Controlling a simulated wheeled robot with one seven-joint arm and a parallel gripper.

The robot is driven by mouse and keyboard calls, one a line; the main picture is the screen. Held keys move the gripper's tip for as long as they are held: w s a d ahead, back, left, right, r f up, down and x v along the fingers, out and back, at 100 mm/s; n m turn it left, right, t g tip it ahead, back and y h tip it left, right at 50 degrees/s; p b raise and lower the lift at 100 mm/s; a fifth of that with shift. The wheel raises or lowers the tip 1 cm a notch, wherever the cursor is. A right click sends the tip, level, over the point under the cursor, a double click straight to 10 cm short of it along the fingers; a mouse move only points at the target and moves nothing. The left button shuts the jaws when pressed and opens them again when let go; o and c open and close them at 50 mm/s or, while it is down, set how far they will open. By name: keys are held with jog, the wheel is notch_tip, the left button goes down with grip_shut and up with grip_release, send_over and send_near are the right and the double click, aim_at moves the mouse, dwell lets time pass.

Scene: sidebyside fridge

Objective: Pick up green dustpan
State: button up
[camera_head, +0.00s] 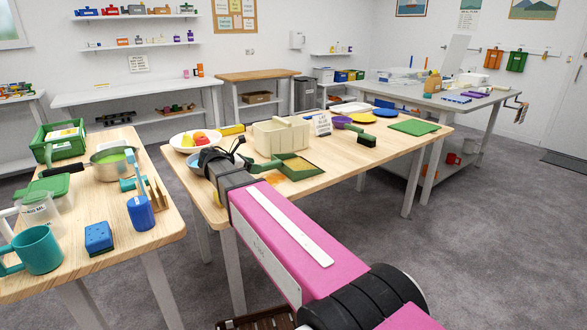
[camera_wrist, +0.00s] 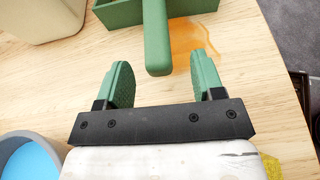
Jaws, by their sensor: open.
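The green dustpan (camera_head: 300,169) lies on the wooden middle table, its handle pointing left toward my gripper. In the wrist view its handle (camera_wrist: 157,35) runs down from the top edge, and only part of the pan shows. My gripper (camera_wrist: 162,70) is open and empty, with one green-padded finger on each side of the handle's end. There is a gap on both sides of the handle; I cannot tell how far above or below it the fingers are. In the head view my arm partly covers the gripper and the table near it.
A beige bin (camera_head: 280,136) stands just behind the dustpan. A bowl of blue liquid (camera_wrist: 30,160) is left of my gripper. An orange-brown spill (camera_wrist: 193,40) lies beside the pan.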

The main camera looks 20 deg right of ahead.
aim_at(263, 164)
jog(key=x, duration=0.5)
jog(key=shift+w, duration=0.2)
jog(key=shift+r, duration=0.1)
grip_shut()
jog(key=shift+r, duration=0.8)
notch_tip(263, 164, up, 3)
jog(key=shift+f, duration=0.2)
jog(key=s+a+r, duration=0.6)
jog(key=s, duration=0.4)
jog(key=shift+a+r, duration=0.2)
jog(key=shift+r, duration=0.2)
